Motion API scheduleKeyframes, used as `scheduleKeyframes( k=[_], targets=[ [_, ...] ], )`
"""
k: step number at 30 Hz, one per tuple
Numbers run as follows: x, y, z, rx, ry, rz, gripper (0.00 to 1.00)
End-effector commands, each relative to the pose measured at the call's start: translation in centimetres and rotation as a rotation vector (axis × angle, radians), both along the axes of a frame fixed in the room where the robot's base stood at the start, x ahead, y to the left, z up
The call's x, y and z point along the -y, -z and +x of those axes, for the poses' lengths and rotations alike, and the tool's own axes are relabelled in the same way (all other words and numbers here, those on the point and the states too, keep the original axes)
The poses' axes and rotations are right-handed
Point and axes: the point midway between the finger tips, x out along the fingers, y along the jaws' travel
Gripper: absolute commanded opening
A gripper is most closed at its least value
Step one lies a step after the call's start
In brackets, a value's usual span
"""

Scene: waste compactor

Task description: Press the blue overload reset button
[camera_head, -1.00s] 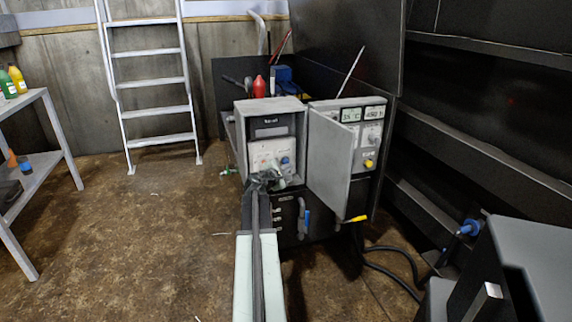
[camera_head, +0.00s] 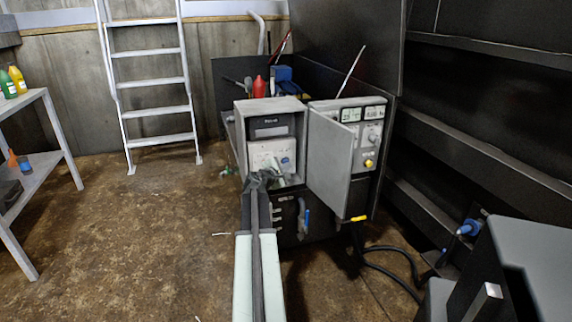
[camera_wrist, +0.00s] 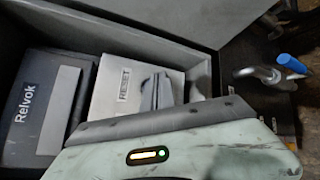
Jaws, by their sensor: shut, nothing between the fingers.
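The blue reset button (camera_head: 285,162) is a small blue spot on the pale control panel (camera_head: 259,157) inside the open grey box. In the wrist view the panel (camera_wrist: 112,75) carries a "RESET" label, and no blue button shows there; my fingers and wrist cover part of the panel. My gripper (camera_head: 275,173) is at the box's open front, just below and left of the button in the head view. In the wrist view its fingers (camera_wrist: 157,90) are shut and empty, over the panel right of the label. Whether they touch it I cannot tell.
The box's grey door (camera_head: 328,158) stands open on the right, beside a panel with displays and a yellow knob (camera_head: 368,163). A blue-handled lever (camera_wrist: 290,63) is outside the box. A dark "Relvok" unit (camera_wrist: 40,105) sits inside it. Floor on the left is clear.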

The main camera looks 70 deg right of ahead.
Motion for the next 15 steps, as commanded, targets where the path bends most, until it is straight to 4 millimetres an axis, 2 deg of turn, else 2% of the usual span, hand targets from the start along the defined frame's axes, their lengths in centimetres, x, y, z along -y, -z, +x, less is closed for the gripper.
scheduleKeyframes(
  k=[15],
  targets=[
    [0.38, 0.0, 0.35, 0.0, 0.0, 0.0, 0.0]
  ],
)
